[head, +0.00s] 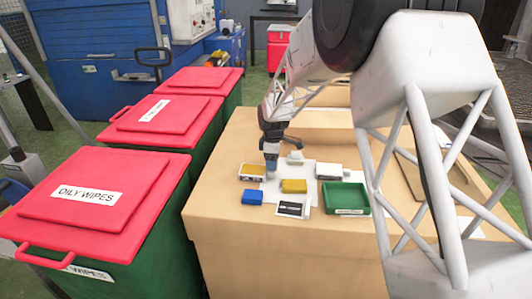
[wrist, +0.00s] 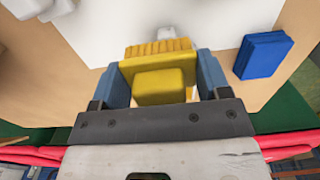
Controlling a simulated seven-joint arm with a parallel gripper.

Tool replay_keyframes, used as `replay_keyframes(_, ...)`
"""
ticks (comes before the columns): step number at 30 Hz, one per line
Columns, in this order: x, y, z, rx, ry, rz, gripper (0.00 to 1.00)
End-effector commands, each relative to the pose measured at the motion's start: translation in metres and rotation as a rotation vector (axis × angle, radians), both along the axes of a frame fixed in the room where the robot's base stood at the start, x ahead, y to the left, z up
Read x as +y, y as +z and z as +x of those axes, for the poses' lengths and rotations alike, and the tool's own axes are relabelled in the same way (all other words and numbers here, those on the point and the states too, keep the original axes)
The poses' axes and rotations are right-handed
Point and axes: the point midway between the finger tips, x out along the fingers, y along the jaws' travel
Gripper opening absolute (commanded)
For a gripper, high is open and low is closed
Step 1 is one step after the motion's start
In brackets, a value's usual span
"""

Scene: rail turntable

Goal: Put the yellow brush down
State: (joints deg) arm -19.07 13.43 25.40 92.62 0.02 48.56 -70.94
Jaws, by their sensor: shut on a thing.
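The yellow brush (wrist: 160,80) sits between the two blue fingers of my gripper (wrist: 163,82) in the wrist view. The fingers are shut on its sides. A ridged yellow part and a pale patch show just beyond it. In the head view my gripper (head: 271,165) points down over the left part of the table, close above it. There the near finger hides most of what is held, and I cannot tell whether the brush touches anything. A white sheet (head: 273,190) lies on the table beside and below the gripper.
A blue block (head: 260,192), a yellow block (head: 293,186), a yellow-topped pale item (head: 252,171), a printed card (head: 292,208) and a green tray (head: 347,211) crowd around the gripper. Red-lidded bins (head: 92,197) stand along the left. The table front (head: 235,225) is bare.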

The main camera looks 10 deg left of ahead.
Motion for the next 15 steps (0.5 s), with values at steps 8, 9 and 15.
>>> replay_keyframes(8, 0.012, -0.004, 0.036, 0.0, 0.0, 0.0, 0.48)
replay_keyframes(9, 0.014, -0.004, 0.041, -0.001, 0.0, 0.0, 0.48)
replay_keyframes(15, 0.022, -0.007, 0.064, 0.001, 0.0, 0.0, 0.48)
